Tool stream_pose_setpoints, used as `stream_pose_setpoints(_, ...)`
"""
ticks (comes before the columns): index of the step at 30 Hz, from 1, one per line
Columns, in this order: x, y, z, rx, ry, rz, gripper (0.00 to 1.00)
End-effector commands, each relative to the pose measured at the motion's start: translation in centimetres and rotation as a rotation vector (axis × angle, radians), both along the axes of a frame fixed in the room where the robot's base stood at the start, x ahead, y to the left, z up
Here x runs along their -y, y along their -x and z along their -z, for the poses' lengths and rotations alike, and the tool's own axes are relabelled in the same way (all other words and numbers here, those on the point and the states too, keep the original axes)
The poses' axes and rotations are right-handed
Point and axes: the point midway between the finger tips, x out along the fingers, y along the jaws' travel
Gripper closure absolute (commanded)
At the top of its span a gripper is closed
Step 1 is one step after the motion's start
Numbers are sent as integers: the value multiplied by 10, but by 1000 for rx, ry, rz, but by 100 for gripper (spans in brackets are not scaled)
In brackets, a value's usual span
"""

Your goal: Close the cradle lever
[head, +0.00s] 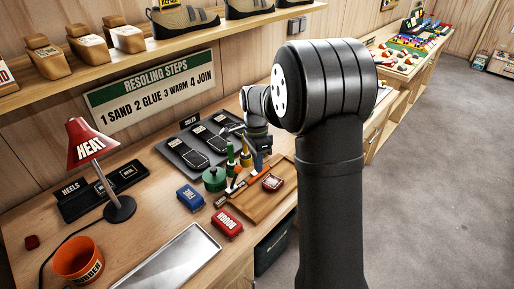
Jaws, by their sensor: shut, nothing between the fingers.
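I cannot make out the cradle or its lever for certain; my arm covers part of the bench's right side. My gripper (231,128) is small and partly hidden by my wrist at the back of the bench. It looks shut and empty, near the right end of the dark soles tray (184,155). A small blue part (259,163) shows just below my wrist, and I cannot tell what it belongs to.
A green pot (214,179), upright bottles, a blue block (190,198), a red block (228,223) and a wooden tray (262,207) crowd the bench's middle. A red lamp (87,145), an orange tub (79,260) and an empty metal tray (170,262) are left and front.

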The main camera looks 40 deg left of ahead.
Motion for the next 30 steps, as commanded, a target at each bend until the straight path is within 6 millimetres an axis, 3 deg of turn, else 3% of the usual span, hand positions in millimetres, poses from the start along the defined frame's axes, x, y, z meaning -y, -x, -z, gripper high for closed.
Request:
stream_pose_setpoints(3, -10, 17, -8, 1, -2, -4, 100)
stream_pose_setpoints(9, -17, 31, -14, 0, -1, -1, 100)
stream_pose_setpoints(30, -18, 37, -19, 51, 0, -1, 100)
